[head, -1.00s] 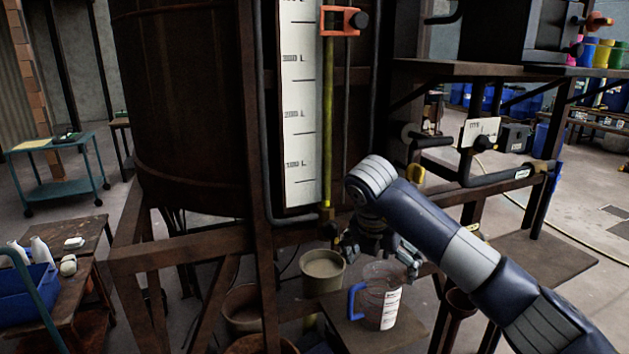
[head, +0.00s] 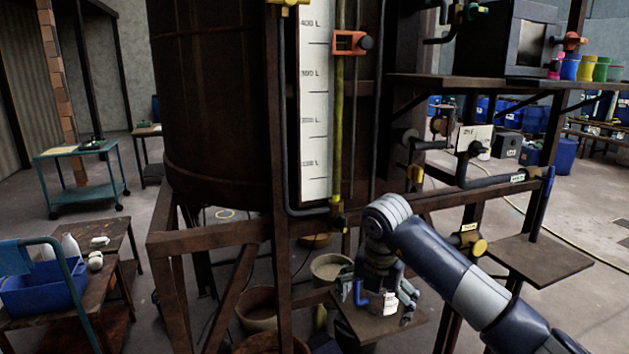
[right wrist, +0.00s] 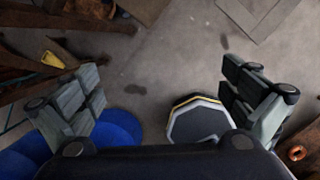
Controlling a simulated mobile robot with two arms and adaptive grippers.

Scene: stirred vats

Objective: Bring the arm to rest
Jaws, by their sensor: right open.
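My right gripper (head: 382,305) points down on the near side of the vat frame in the head view, and its fingers are apart. It overlaps the clear jug with the blue handle and white label (head: 390,308), hiding much of it. The jug stands on a low shelf (head: 412,318). My left gripper is not in view.
The rusty vat (head: 215,100) and its brown frame (head: 200,238) stand left of my arm. A valve pipe (head: 490,182) and a side shelf (head: 527,260) lie to the right. The wrist view shows bare floor (right wrist: 160,60).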

